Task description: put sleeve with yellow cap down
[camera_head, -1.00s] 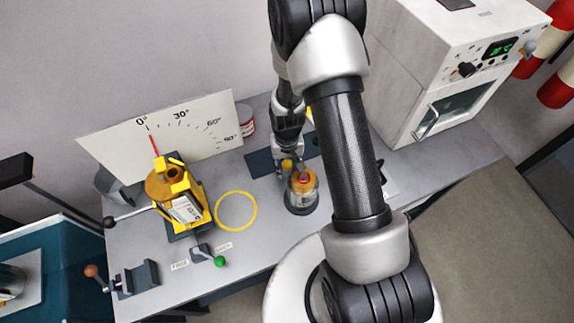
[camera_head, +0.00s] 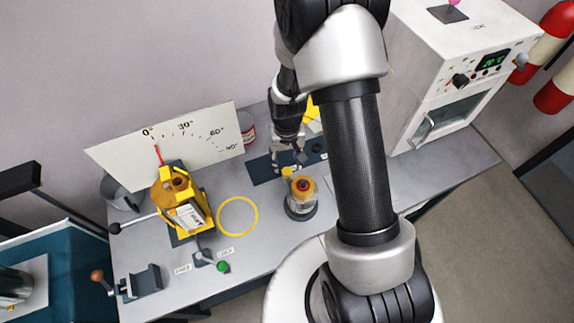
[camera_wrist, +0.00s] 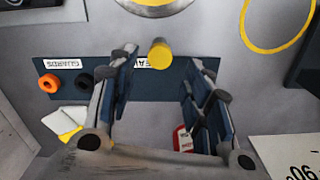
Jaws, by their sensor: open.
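The yellow cap of the sleeve (camera_wrist: 160,52) shows in the wrist view, at the edge of the dark blue labelled strip (camera_wrist: 138,86). In the head view the cap (camera_head: 288,172) is just left of and below my gripper (camera_head: 299,158). The sleeve body under the cap is mostly hidden. My gripper also shows in the wrist view (camera_wrist: 168,62), its fingers spread wide with a gap between them. The cap appears near the fingertips, between their lines, and nothing is gripped.
A glass jar with an orange top (camera_head: 301,198) stands close in front of the cap. A yellow ring (camera_head: 237,216) is marked on the bench, left of the jar. The yellow fixture (camera_head: 182,203) stands further left, and a white oven-like box (camera_head: 440,80) at right.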

